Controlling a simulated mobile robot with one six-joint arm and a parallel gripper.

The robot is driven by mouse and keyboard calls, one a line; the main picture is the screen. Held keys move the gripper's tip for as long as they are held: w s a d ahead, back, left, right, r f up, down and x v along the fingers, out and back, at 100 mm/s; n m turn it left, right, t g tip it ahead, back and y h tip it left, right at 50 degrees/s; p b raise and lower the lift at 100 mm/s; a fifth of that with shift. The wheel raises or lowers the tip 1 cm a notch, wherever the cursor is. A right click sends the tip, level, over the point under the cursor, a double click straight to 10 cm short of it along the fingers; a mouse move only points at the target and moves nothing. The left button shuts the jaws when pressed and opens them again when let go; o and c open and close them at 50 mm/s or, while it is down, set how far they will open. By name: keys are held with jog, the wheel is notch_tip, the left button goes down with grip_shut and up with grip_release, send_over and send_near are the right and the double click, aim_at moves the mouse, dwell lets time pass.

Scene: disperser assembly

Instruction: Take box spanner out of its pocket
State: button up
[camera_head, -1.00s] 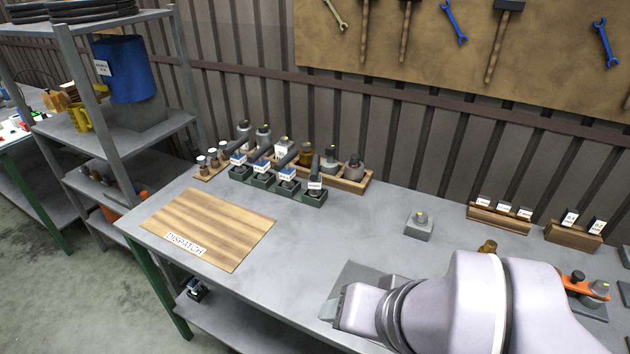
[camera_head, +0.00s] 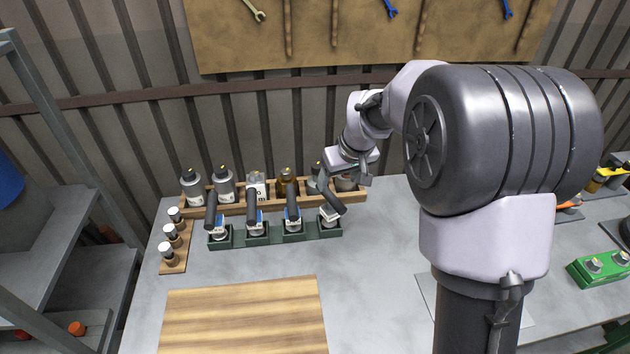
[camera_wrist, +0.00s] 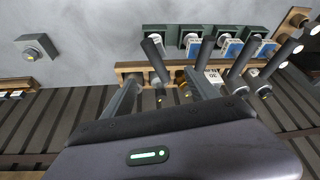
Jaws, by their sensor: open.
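A green rack (camera_head: 275,236) holds several dark-handled tools in a row of pockets. The tool at its right end (camera_head: 331,200), taken to be the box spanner, stands in its pocket with its handle tilted up. Its label cannot be read. My gripper (camera_head: 340,180) is by this handle, in front of the wooden rack. In the wrist view my gripper (camera_wrist: 162,95) is open and empty, with a finger on each side of the spanner's handle end (camera_wrist: 155,62). Whether a finger touches the handle cannot be told. The other handles lean close beside the right finger.
A wooden rack (camera_head: 235,209) with bottles stands just behind the green one. A small wooden stand (camera_head: 173,265) with capped vials is at the left. A wooden board (camera_head: 243,318) lies in front. The grey table between board and green rack is clear.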

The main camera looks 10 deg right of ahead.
aim_at(332, 198)
jog(key=b+x, duration=0.1)
jog(key=x, duration=0.3)
jog(key=b+x, duration=0.1)
jog(key=x, duration=0.3)
jog(key=b+x, duration=0.1)
jog(key=x, duration=0.3)
jog(key=shift+d, duration=0.25)
jog(key=b+x, duration=0.2)
jog(key=x, duration=0.3)
jog(key=shift+w+f+b, duration=0.3)
jog(key=shift+w+b, duration=0.05)
jog(key=shift+w, duration=0.1)
jog(key=shift+r, duration=0.15)
jog(key=shift+c, duration=1.1)
grip_shut()
